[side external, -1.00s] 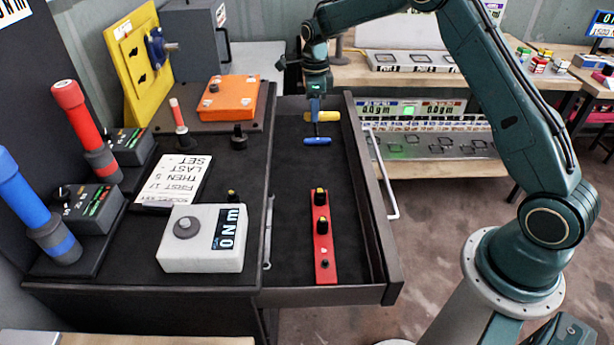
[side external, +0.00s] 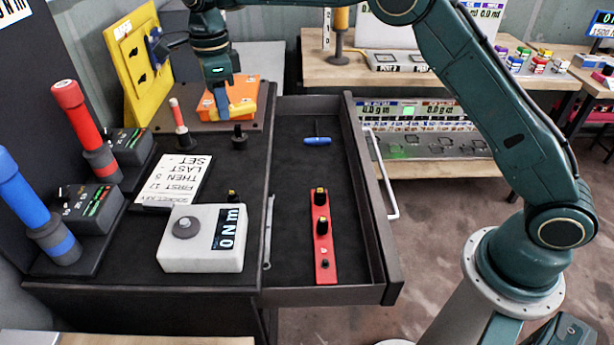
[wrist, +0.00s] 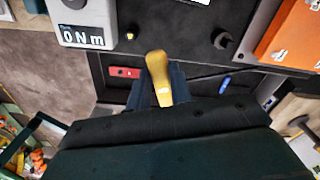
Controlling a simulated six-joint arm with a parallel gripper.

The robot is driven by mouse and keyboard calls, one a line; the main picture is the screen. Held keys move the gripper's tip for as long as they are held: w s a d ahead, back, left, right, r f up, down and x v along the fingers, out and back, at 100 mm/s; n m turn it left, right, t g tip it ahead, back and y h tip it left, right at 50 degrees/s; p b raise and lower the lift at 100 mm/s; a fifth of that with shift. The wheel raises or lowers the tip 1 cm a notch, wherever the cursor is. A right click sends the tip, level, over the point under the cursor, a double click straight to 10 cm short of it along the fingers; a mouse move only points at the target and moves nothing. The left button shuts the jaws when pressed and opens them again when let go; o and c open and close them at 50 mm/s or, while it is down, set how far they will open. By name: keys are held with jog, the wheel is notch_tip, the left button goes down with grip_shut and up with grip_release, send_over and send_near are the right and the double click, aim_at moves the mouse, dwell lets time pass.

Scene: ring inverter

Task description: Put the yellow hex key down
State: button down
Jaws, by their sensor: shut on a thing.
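My gripper (side external: 221,106) is shut on the yellow hex key and holds it over the bench top, in front of the orange box. In the wrist view the yellow handle (wrist: 158,75) sticks out between my fingers; the metal shank is hidden. In the side view the yellow handle is partly behind my fingers and hard to separate from the orange box. The blue hex key (side external: 317,141) lies in the open drawer; it also shows in the wrist view (wrist: 225,84).
The open drawer (side external: 345,270) holds a red rail (side external: 323,235) with dark knobs. The orange box (side external: 240,92), a black knobbed post (side external: 239,137), a white text card (side external: 172,180) and a white torque display box (side external: 203,238) stand on the bench. The drawer's far end is clear beyond the blue key.

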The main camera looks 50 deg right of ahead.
jog(key=shift+n, duration=0.3)
jog(key=a+f, duration=0.1)
jog(key=f, duration=0.3)
jog(key=a+f, duration=0.1)
jog(key=f, duration=0.9)
jog(key=shift+s+a+f, duration=0.2)
jog(key=shift+s+a, duration=0.2)
jog(key=shift+f, duration=2.1)
jog(key=shift+f, duration=0.2)
jog(key=c, duration=1.5)
grip_release()
jog(key=shift+c, duration=0.2)
jog(key=shift+r, duration=0.1)
